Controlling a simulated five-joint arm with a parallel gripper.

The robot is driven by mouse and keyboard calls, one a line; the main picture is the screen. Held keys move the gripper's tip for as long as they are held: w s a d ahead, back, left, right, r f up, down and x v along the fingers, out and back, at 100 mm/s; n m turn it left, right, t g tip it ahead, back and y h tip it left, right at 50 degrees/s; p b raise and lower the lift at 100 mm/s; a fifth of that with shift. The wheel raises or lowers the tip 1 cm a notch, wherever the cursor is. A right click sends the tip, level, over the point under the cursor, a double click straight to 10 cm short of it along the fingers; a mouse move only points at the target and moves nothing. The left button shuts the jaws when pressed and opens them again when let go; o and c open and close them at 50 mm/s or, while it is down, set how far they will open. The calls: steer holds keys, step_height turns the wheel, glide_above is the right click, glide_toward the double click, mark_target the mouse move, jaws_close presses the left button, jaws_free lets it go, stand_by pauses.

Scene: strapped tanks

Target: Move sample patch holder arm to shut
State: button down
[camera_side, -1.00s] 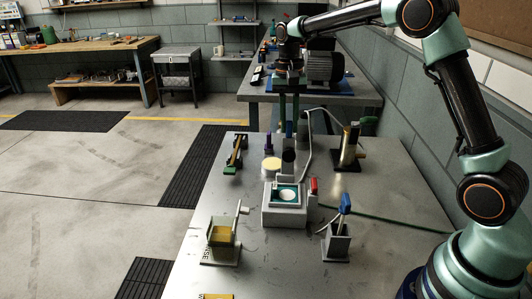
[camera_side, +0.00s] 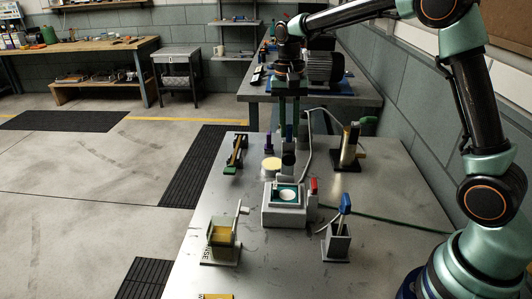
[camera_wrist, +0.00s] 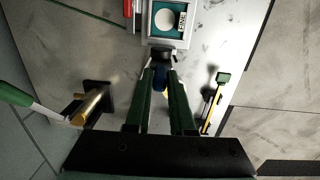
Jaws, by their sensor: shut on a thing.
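The sample patch holder is a pale grey box (camera_side: 285,216) with a teal square and white round patch on top. The teal-framed patch (camera_wrist: 167,18) also shows at the top of the wrist view. Behind the box in the side view stands a dark upright piece (camera_side: 288,163), seemingly the holder's arm. My gripper (camera_side: 289,140) points down over it. In the wrist view my gripper (camera_wrist: 162,82) has its green fingers shut around a dark blue piece (camera_wrist: 161,76) beside the box edge. The exact hold is partly hidden by the fingers.
A cream disc (camera_side: 271,164) sits beside the dark piece. A brass cylinder stand (camera_side: 349,145) is at right, a green-yellow clamp (camera_side: 235,155) at left. Nearer are a yellow-padded holder (camera_side: 222,238) and a blue-handled grey holder (camera_side: 338,238).

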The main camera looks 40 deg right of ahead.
steer(key=shift+s, duration=0.3)
steer(key=shift+s+a+f, duration=0.15)
steer(key=shift+s+a, duration=0.55)
steer(key=shift+s+a+f, duration=0.15)
steer(key=shift+s+a, duration=0.5)
steer(key=shift+a, duration=0.05)
steer(key=shift+s+a+f, duration=0.4)
steer(key=shift+s+a, duration=0.3)
steer(key=shift+s+a+f, duration=0.4)
steer(key=shift+s+a, duration=0.25)
